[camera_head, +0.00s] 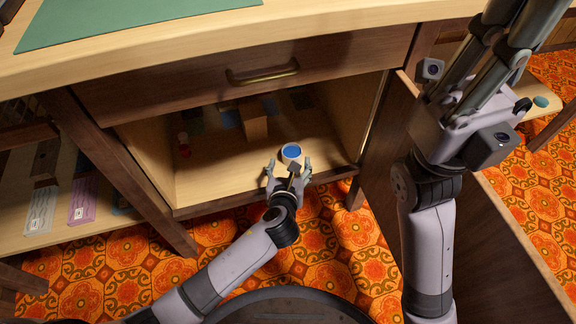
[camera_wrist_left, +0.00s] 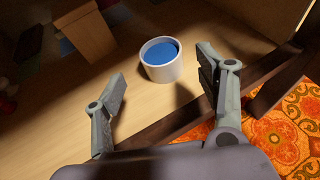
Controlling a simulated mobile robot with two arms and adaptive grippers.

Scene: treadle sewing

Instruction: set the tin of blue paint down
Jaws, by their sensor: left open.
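The tin of blue paint (camera_head: 291,153) is a small white tin with blue paint showing at its open top. It stands upright on the bare wooden floor of the open cabinet (camera_head: 215,178), near the front edge. In the left wrist view the tin (camera_wrist_left: 162,62) is just beyond the fingertips, and wood shows between it and each finger. My left gripper (camera_head: 288,168) is open and empty at the cabinet's front edge; its spread fingers also show in the left wrist view (camera_wrist_left: 160,84). My right gripper (camera_head: 492,55) is raised at the upper right, with its fingertips cut off by the frame.
A wooden block (camera_head: 253,122) stands behind the tin, left of it. A small red item (camera_head: 184,145) is at the cabinet's left. A drawer (camera_head: 250,75) hangs above. An open door (camera_head: 470,225) is at the right. The floor between block and front edge is clear.

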